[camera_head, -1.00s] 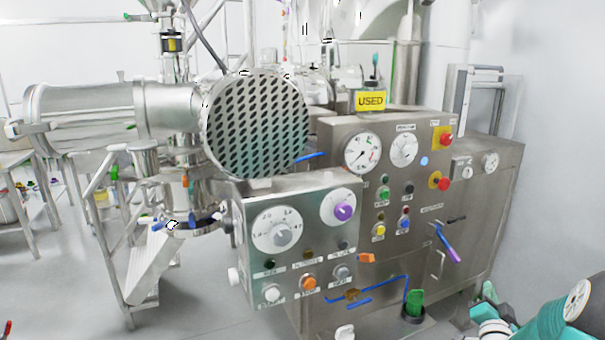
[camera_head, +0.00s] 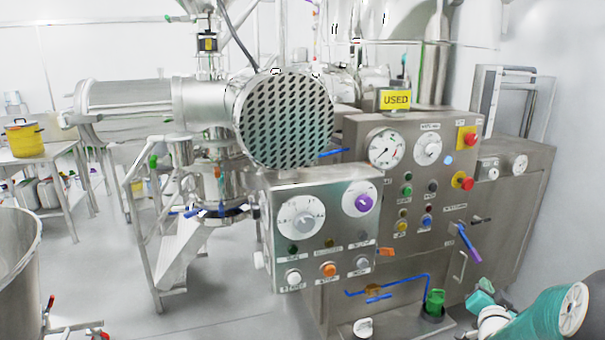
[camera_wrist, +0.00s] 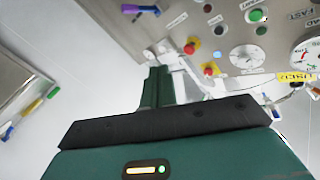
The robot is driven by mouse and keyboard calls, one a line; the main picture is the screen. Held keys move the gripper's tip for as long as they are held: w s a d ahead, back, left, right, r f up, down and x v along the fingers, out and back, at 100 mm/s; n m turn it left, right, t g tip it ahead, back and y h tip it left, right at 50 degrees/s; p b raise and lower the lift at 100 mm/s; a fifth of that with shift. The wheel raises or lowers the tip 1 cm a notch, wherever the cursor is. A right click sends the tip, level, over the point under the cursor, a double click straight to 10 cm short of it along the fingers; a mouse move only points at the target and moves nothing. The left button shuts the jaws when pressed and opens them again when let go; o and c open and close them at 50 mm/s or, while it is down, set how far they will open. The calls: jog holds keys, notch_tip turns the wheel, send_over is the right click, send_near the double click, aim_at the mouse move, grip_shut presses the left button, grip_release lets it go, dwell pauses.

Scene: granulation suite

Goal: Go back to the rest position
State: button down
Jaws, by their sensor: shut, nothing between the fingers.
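My gripper (camera_wrist: 157,75) shows in the wrist view with its dark green fingers together and nothing between them. It points toward the steel control panel, which appears upside down there, with free air around the fingertips. In the head view, my teal arm (camera_head: 545,318) is folded low in the bottom right corner, in front of the floor and cabinet. Whether the fingers touch anything cannot be seen from the head view, but no contact shows in the wrist view.
A steel machine with a perforated round face (camera_head: 285,120) and a control panel (camera_head: 318,190) fills the middle. A taller cabinet (camera_head: 515,215) stands right. A steel drum (camera_head: 15,270) is at left, and a yellow pot (camera_head: 24,138) sits on a table.

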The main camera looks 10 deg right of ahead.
jog(key=w+a+r+n+g+y, duration=0.1)
jog(key=a+r+n+g+y, duration=0.15)
jog(key=a, duration=0.75)
jog(key=w+a+r+n+g+y, duration=0.1)
jog(key=a+r+n+y, duration=0.2)
jog(key=a, duration=0.8)
jog(key=s+a+r+n+g+y, duration=0.1)
jog(key=s+a+n+g+y, duration=0.3)
jog(key=s+a, duration=1.5)
jog(key=a+n+g, duration=0.1)
jog(key=n, duration=0.2)
jog(key=shift+a+r, duration=0.2)
jog(key=shift+a, duration=0.15)
